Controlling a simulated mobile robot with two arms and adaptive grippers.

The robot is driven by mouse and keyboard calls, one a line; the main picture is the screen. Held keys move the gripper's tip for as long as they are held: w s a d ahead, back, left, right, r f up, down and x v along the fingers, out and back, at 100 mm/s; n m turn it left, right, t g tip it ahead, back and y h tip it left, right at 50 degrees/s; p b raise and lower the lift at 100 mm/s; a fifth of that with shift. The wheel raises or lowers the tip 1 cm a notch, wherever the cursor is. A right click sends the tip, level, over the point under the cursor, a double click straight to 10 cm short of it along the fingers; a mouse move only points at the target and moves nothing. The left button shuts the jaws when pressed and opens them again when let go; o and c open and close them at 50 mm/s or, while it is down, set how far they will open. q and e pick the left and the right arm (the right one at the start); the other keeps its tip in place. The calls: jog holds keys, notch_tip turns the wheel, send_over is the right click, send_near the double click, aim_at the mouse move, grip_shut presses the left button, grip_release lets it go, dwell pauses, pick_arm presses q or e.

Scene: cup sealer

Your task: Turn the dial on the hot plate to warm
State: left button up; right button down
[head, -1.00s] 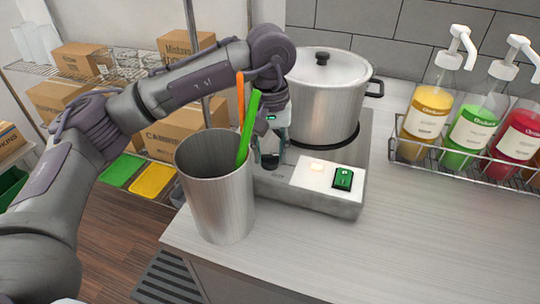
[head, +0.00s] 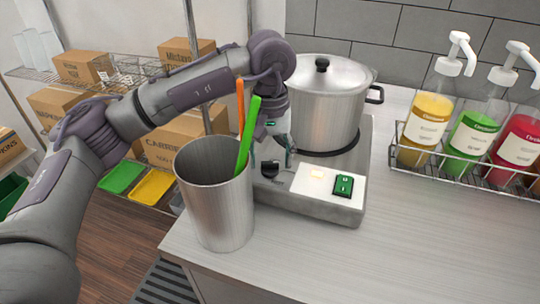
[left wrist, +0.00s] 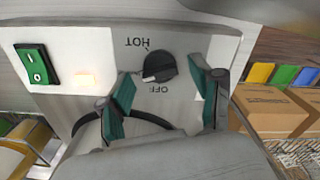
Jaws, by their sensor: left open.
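The hot plate (head: 330,203) stands on the counter with a white front panel. Its black dial (head: 269,169) is at the panel's left end. In the left wrist view the dial (left wrist: 161,68) sits between upside-down labels, HOT above and OFF below; a pale mark shows on its lower left side. My left gripper (head: 271,152) is open just above and behind the dial, apart from it in the head view. In the left wrist view its green-padded fingers (left wrist: 165,84) are spread to either side below the dial, with nothing between them. My right gripper is not in view.
A lidded steel pot (head: 325,105) stands on the hot plate. A metal cup (head: 216,200) with orange and green sticks stands close at its left. A lit lamp (head: 316,174) and green switch (head: 343,186) are right of the dial. A bottle rack (head: 455,160) stands at right.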

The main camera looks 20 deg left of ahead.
aim_at(270, 162)
pick_arm(q)
notch_tip(270, 162, up, 12)
dwell(0.6)
